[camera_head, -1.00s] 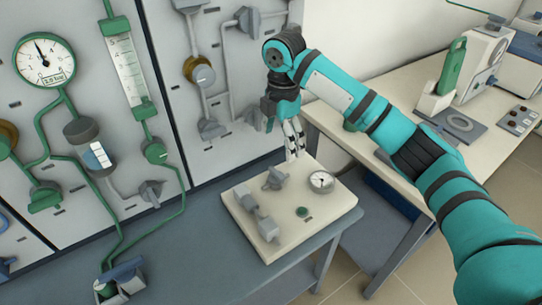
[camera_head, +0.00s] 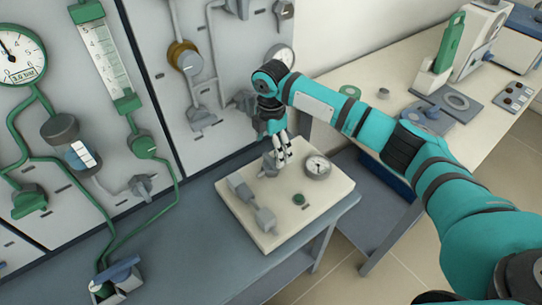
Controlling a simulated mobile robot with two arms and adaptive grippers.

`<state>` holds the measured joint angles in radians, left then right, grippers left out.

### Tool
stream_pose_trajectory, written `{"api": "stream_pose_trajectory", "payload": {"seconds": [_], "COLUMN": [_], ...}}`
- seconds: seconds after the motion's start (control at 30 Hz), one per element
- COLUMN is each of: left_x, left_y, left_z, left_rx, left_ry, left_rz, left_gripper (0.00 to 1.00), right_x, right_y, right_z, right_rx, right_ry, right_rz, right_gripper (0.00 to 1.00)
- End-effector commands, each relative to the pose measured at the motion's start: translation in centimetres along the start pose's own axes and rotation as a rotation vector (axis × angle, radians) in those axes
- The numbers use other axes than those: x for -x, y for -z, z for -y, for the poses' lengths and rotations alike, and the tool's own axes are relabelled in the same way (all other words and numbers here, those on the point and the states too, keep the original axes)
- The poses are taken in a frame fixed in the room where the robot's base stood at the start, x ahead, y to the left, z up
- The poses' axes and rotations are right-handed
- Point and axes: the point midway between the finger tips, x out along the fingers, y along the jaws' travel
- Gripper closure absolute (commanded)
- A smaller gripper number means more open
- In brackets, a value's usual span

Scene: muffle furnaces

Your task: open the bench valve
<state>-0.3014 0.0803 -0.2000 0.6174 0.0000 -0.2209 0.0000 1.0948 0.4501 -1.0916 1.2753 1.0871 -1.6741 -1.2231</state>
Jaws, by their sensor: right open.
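A cream bench panel (camera_head: 249,233) lies on the blue-grey bench. On it are a grey valve knob (camera_head: 269,165), a round gauge (camera_head: 317,166), a green button (camera_head: 298,199) and a grey pipe fitting (camera_head: 251,205). My right gripper (camera_head: 283,163) points down with its fingers apart, directly at the valve knob and partly in front of it. I cannot tell whether the fingers touch the knob. My left gripper is not in view.
A wall panel with pipes, a pressure gauge (camera_head: 19,56) and a flow tube (camera_head: 108,59) stands behind the bench at left. A cream table (camera_head: 385,88) with instruments stands at right. The bench (camera_head: 190,245) left of the panel is mostly clear.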

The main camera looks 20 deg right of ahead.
Motion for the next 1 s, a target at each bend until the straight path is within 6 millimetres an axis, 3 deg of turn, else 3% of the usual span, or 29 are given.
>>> {"api": "stream_pose_trajectory", "payload": {"seconds": [0.1,0.3,0.67,1.0], "left_x": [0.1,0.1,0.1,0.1], "left_y": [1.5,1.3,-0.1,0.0], "left_z": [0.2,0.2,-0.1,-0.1], "left_rx": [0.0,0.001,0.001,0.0], "left_ry": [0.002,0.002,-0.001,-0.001], "left_rz": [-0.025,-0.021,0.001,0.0], "left_gripper": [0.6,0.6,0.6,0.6], "right_x": [-2.1,-4.1,-4.5,-4.5], "right_y": [0.0,0.0,0.0,0.0], "right_z": [0.1,0.0,0.0,0.0], "right_rx": [0.0,0.0,0.001,0.001], "right_ry": [0.003,0.0,0.0,0.0], "right_rz": [0.0,0.0,0.0,0.0], "right_gripper": [0.12,0.12,0.13,0.57]}}
